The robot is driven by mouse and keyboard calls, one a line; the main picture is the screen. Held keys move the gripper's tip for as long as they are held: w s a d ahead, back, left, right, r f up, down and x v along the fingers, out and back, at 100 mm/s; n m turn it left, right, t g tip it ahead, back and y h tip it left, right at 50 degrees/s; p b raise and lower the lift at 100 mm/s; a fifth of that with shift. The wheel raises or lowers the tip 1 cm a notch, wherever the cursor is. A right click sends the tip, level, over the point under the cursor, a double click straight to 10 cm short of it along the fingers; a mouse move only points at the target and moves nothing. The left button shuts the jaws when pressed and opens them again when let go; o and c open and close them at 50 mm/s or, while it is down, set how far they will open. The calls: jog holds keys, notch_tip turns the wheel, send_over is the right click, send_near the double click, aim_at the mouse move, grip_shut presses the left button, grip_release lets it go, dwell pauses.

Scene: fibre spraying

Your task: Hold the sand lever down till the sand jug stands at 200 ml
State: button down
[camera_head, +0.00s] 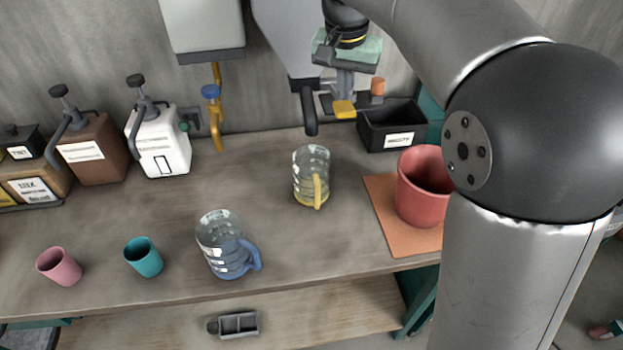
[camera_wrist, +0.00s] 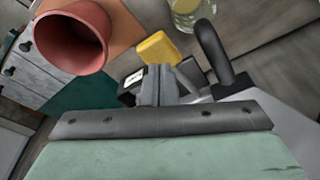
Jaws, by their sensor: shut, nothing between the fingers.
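The sand jug (camera_head: 299,178) is clear with a yellow handle. It stands upright on the bench below the black spout (camera_head: 309,115). Yellow sand shows low in it; the level marks are too small to read. The jug is cut off at the top of the wrist view (camera_wrist: 187,14). The sand lever (camera_head: 344,110) has a yellow paddle, right of the spout; it also shows in the wrist view (camera_wrist: 158,48). My gripper (camera_head: 344,94) is shut and empty, pointing down just above or on the paddle; I cannot tell if they touch. Its fingers also show in the wrist view (camera_wrist: 160,80).
A black labelled bin (camera_head: 375,133) stands right of the lever. A red pot (camera_head: 418,200) sits on an orange mat (camera_head: 385,212). A blue-handled jug (camera_head: 222,240), a teal cup (camera_head: 143,258) and a pink cup (camera_head: 59,267) stand at the front left. Pump containers line the back left.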

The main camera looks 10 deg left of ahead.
aim_at(344, 107)
jog(key=shift+f, duration=0.2)
jog(key=shift+s+b+x, duration=0.2)
jog(key=shift+b+x, duration=0.45)
jog(key=shift+x, duration=0.2)
jog(key=shift+s+b+x, duration=0.15)
jog(key=shift+b+x, duration=0.5)
jog(key=shift+x, duration=0.25)
jog(key=shift+s+b+x, duration=0.2)
jog(key=shift+b+x, duration=0.45)
jog(key=shift+x, duration=0.2)
jog(key=shift+a+f, duration=0.15)
jog(key=shift+r, duration=0.25)
dwell(0.7)
jog(key=shift+r+p, duration=0.25)
jog(key=shift+p, duration=0.15)
dwell(1.6)
jog(key=p+v, duration=0.2)
jog(key=w+p+v, duration=0.1)
jog(key=p+v, duration=0.1)
jog(key=v, duration=0.1)
jog(key=p+v, duration=0.2)
jog(key=p, duration=0.1)
jog(key=shift+w+r, duration=0.25)
jog(key=shift+r, duration=0.3)
jog(key=shift+f, duration=0.1)
